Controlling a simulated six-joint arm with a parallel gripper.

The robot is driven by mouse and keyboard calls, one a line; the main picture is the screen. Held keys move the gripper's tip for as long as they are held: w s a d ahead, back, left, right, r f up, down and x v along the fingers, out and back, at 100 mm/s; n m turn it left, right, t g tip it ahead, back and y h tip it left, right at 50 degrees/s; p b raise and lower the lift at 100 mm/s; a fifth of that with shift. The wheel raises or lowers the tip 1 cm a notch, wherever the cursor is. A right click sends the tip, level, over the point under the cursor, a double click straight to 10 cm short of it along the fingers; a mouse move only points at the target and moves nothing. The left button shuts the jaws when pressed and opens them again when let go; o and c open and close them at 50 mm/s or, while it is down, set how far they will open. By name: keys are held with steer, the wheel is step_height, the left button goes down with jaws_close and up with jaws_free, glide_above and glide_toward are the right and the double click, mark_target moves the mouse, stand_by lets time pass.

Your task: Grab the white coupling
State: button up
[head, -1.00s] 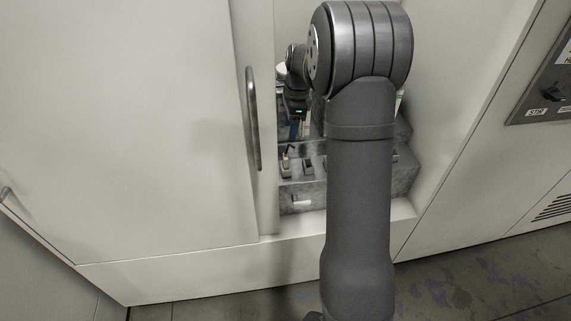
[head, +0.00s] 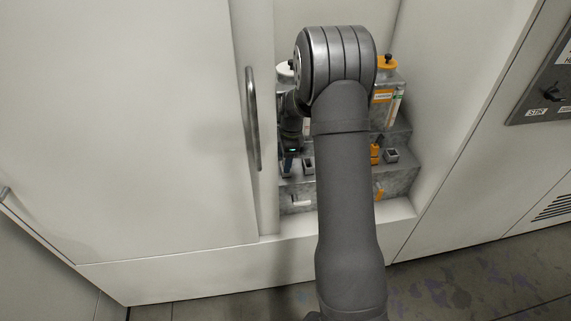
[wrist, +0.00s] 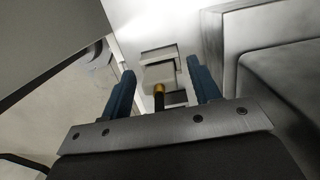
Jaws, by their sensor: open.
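In the wrist view a pale, blocky coupling (wrist: 160,73) with a gold ring and a dark stem below it shows between the two blue fingers of my gripper (wrist: 160,69). The fingers stand apart on either side of it, with a visible gap on both sides. In the head view my gripper (head: 288,165) is low over the left part of the grey stepped block. It hides the coupling there, and my arm covers the middle of the recess.
The grey stepped block (head: 345,186) fills the recess. An orange-capped container (head: 386,92) stands at the back right, with an empty socket (head: 392,155) and orange parts (head: 376,154) below it. The cabinet door with its handle (head: 253,118) is close on the left.

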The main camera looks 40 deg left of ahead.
jaws_close()
stand_by(0.3)
